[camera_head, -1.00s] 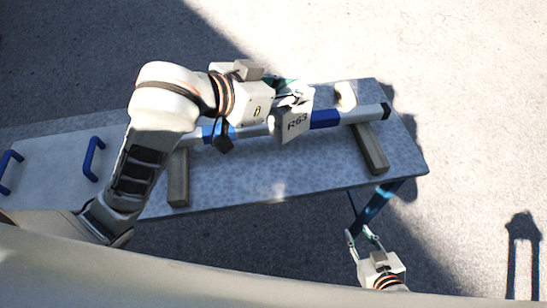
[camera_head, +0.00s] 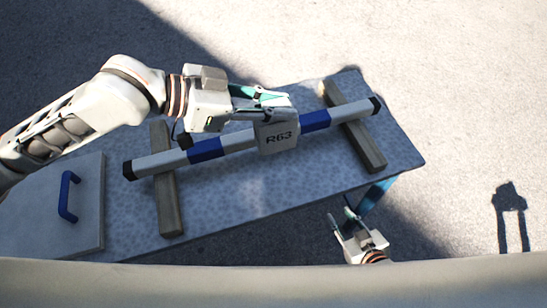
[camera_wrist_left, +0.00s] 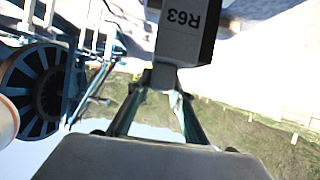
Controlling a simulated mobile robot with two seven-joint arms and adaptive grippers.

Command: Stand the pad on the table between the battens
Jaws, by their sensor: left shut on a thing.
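The pad, which I take to be the white block marked R63 (camera_head: 278,138), is in my left gripper (camera_head: 272,98). The wrist view shows the fingers shut on a grey stub of the pad (camera_wrist_left: 180,35). In the head view it covers part of a blue-and-white pole between two wooden battens, left (camera_head: 167,195) and right (camera_head: 358,135). I cannot tell whether the pad touches the pole or table (camera_head: 235,195). My right gripper (camera_head: 342,215) is open and empty near the table's front edge.
The blue-and-white pole (camera_head: 160,163) lies across both battens. A grey slab with a blue handle (camera_head: 70,195) lies at the table's left end. The table surface in front of the pole is clear. A blue spoked reel (camera_wrist_left: 40,90) shows in the left wrist view.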

